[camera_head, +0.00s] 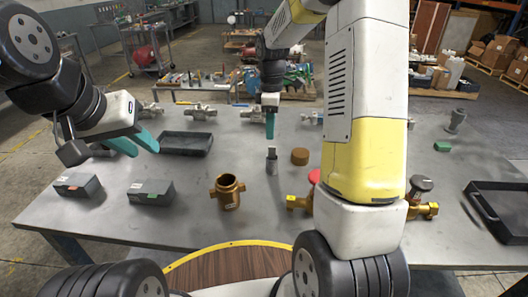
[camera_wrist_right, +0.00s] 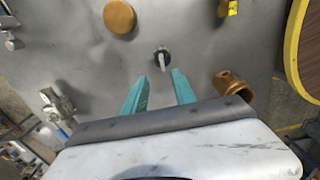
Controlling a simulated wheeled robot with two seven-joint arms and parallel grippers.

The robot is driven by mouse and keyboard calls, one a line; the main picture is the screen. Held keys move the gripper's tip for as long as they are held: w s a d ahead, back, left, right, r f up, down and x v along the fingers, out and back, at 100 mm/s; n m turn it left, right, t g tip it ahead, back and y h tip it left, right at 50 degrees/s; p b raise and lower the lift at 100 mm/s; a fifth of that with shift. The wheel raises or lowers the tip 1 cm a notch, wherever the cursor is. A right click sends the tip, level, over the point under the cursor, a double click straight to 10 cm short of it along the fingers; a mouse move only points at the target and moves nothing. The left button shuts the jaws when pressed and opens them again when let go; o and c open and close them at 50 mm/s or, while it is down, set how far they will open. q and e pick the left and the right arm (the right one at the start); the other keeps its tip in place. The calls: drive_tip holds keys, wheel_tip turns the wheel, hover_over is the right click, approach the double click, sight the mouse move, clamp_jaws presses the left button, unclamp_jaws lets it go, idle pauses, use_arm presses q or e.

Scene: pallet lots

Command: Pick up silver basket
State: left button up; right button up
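I see no clear silver basket. A small upright silver-grey fitting (camera_head: 271,160) stands mid-table; it also shows in the right wrist view (camera_wrist_right: 162,58), just beyond the fingertips. My right gripper (camera_head: 270,132) points down above and behind it. In the right wrist view the two teal fingers of this gripper (camera_wrist_right: 160,75) are apart with nothing between them. My left gripper (camera_head: 146,154) hangs over the table's left side, its teal fingers apart and empty, near a black tray (camera_head: 168,151).
A brass fitting (camera_head: 228,192), a brown round piece (camera_head: 300,156) and two grey boxes (camera_head: 78,185) stand nearby. A brass valve (camera_head: 298,203) is partly behind my right arm. A black tray (camera_head: 487,213) lies at the right edge. Silver valves (camera_head: 199,112) line the back.

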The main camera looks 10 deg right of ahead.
sight(272, 147)
drive_tip(key=f, duration=0.4)
drive_tip(key=s+f, duration=0.1)
drive_tip(key=f, duration=0.1)
drive_tip(key=shift+d+f, duration=0.25)
drive_tip(key=shift+f, duration=0.1)
drive_tip(key=shift+w+f, duration=0.1)
drive_tip(key=shift+f, duration=0.4)
clamp_jaws()
idle(0.6)
